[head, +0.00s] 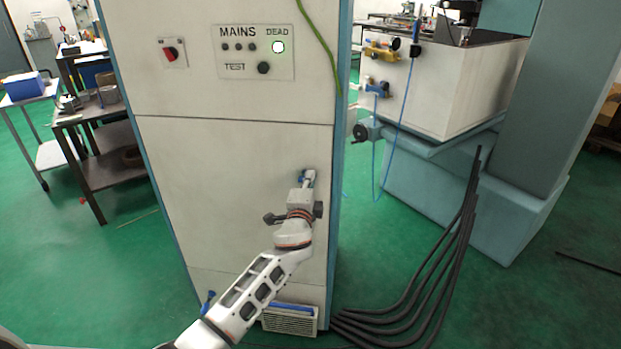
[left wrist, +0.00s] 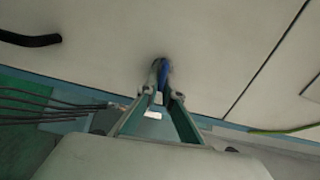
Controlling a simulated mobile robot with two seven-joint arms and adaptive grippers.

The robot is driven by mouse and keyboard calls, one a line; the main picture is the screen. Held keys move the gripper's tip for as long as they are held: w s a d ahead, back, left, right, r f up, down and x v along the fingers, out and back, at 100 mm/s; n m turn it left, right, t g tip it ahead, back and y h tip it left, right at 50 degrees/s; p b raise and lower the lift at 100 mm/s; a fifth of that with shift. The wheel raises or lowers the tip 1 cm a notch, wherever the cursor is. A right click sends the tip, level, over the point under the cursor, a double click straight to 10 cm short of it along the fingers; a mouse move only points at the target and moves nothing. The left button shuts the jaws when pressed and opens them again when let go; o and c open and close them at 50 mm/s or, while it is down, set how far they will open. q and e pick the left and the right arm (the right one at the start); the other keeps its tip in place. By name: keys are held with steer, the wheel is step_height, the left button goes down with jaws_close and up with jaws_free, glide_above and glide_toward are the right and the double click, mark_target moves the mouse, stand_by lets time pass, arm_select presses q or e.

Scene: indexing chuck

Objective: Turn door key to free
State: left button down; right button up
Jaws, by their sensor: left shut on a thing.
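The cabinet door (head: 220,180) is a tall pale panel, closed as far as I see. My left gripper (head: 308,178) is at the right part of the door. In the left wrist view its two fingers (left wrist: 163,88) are closed together on a small blue key (left wrist: 165,72) against the door face. The fingers hide most of the key, and I cannot tell its turn angle. My right gripper is not in view.
Above are a MAINS panel (head: 240,60) with a lit DEAD lamp (head: 278,47) and a red rotary switch (head: 171,53). Black cables (head: 440,270) lie on the floor to the right. A machine (head: 440,85) stands at the back right, and a workbench (head: 100,110) at the left.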

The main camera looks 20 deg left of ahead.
arm_select(q)
steer(key=shift+a+f+m, duration=0.15)
steer(key=shift+m, duration=0.45)
steer(key=c, duration=2.2)
jaws_free()
steer(key=shift+s, duration=0.1)
steer(key=shift+s, duration=0.25)
steer(key=s, duration=0.3)
steer(key=s+d, duration=0.1)
steer(key=s, duration=0.7)
steer(key=shift+s+d, duration=0.1)
steer(key=shift+d, duration=0.15)
